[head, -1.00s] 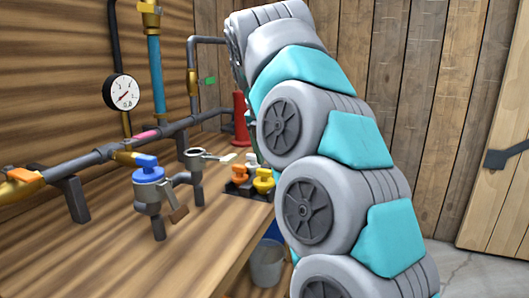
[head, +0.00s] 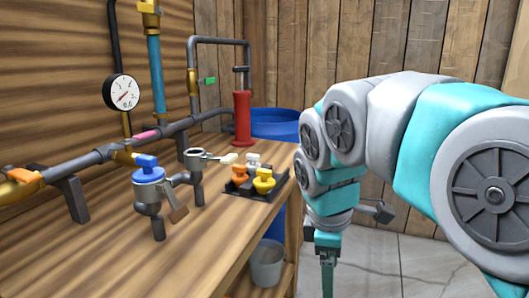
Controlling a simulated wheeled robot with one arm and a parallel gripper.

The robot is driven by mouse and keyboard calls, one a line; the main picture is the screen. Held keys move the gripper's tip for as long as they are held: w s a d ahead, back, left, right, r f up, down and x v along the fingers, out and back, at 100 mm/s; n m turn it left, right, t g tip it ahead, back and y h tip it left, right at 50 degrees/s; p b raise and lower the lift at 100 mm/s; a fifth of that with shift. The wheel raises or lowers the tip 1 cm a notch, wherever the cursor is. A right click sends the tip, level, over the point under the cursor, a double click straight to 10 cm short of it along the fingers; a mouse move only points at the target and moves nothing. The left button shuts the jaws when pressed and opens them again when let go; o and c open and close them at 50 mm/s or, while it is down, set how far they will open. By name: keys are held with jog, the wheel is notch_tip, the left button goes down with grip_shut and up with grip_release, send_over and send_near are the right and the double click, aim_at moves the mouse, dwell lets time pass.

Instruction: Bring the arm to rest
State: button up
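My arm is folded on the right side of the head view, off the right of the workbench (head: 110,255). My gripper (head: 328,275) hangs down at the lower middle, over the floor just beyond the bench's right edge. It shows narrow and edge-on, and its lower end is near the bottom of the picture. I cannot tell whether its fingers are apart, and I see nothing held in it.
The bench carries pipework with a gauge (head: 121,92), a blue-handled valve (head: 148,172), a red cylinder (head: 242,118) and a dark tray (head: 236,189) of coloured valves. A blue barrel (head: 275,122) stands behind. A grey bucket (head: 267,264) sits low by the bench. Floor at right is open.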

jog(key=s+d+f+m+g, duration=0.1)
jog(key=s+f+m, duration=0.6)
jog(key=s, duration=0.3)
jog(key=s+d+f+m+g+y, duration=0.1)
jog(key=s+d+f+m, duration=0.1)
jog(key=s+f+m, duration=0.4)
jog(key=s+m, duration=0.1)
jog(key=s, duration=0.2)
jog(key=shift+s+f+g+y, duration=0.3)
jog(key=shift+s+f, duration=0.05)
jog(key=shift+s, duration=0.05)
jog(key=shift+d, duration=0.1)
